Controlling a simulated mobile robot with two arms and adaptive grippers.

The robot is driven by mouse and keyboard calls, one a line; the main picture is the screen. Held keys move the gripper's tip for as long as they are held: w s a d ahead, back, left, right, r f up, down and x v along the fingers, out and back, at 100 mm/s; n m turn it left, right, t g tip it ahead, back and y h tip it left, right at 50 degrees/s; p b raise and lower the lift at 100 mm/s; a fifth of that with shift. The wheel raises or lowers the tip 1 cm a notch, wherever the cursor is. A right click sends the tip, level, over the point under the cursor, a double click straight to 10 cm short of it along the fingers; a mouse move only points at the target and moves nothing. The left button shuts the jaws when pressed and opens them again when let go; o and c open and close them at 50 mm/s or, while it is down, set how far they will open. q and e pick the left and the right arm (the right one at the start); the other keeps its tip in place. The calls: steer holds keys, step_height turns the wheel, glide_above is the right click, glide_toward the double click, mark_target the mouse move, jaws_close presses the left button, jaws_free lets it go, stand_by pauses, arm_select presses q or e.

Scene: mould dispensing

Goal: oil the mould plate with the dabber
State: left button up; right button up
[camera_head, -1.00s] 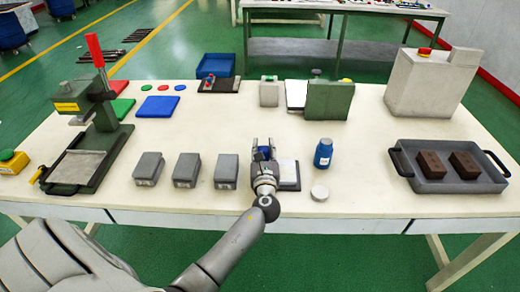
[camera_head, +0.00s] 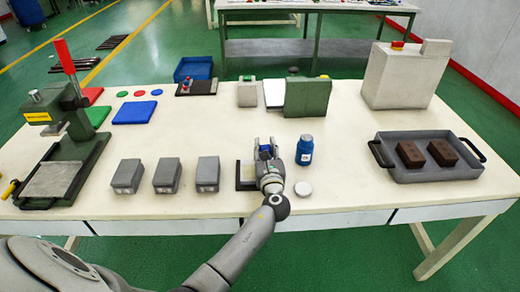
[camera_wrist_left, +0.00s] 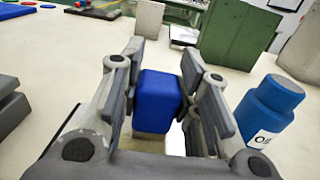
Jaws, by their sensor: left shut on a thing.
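My left gripper (camera_head: 267,158) is shut on a blue block-like dabber (camera_wrist_left: 158,97), also visible in the head view (camera_head: 265,151). A paler part shows under its blue top in the left wrist view. The gripper is over a small dark-edged pad (camera_head: 246,184) and hides most of it; I cannot tell whether the dabber touches the pad. A light grey plate (camera_head: 52,180), apparently the mould plate, lies in the green press at the far left. My right gripper is not in view.
A blue bottle (camera_head: 305,152) and a white round lid (camera_head: 303,189) are right of the gripper. Several grey blocks (camera_head: 167,176) stand to its left. The green press (camera_head: 72,120) has a red lever. A grey tray (camera_head: 440,175) holds two brown blocks.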

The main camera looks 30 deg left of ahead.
arm_select(q)
steer(key=shift+w+d+b, duration=0.3)
steer(key=shift+w+d, duration=0.2)
steer(key=shift+d, duration=0.3)
steer(key=shift+w+d+b, duration=0.25)
steer(key=shift+w+d, duration=0.2)
steer(key=shift+d, duration=0.3)
steer(key=shift+s+a+r+p, duration=0.1)
steer(key=shift+s+a+p, duration=0.35)
steer(key=shift+a+p, duration=0.2)
steer(key=shift+s+a+p, duration=0.4)
steer(key=shift+a+p, duration=0.1)
steer(key=shift+a, duration=0.15)
steer(key=shift+s+a+p, duration=0.45)
steer(key=shift+s+a, duration=0.2)
steer(key=shift+a, duration=0.35)
steer(key=shift+s+a+p, duration=0.4)
steer(key=shift+s+a, duration=0.2)
steer(key=shift+a, duration=0.4)
steer(key=shift+s+a+p, duration=0.4)
steer(key=shift+s+a, duration=0.05)
steer(key=shift+a, duration=0.3)
steer(key=shift+s+a, duration=0.5)
steer(key=shift+a, duration=0.35)
step_height(320, 180, up, 6)
steer(key=p, duration=0.6)
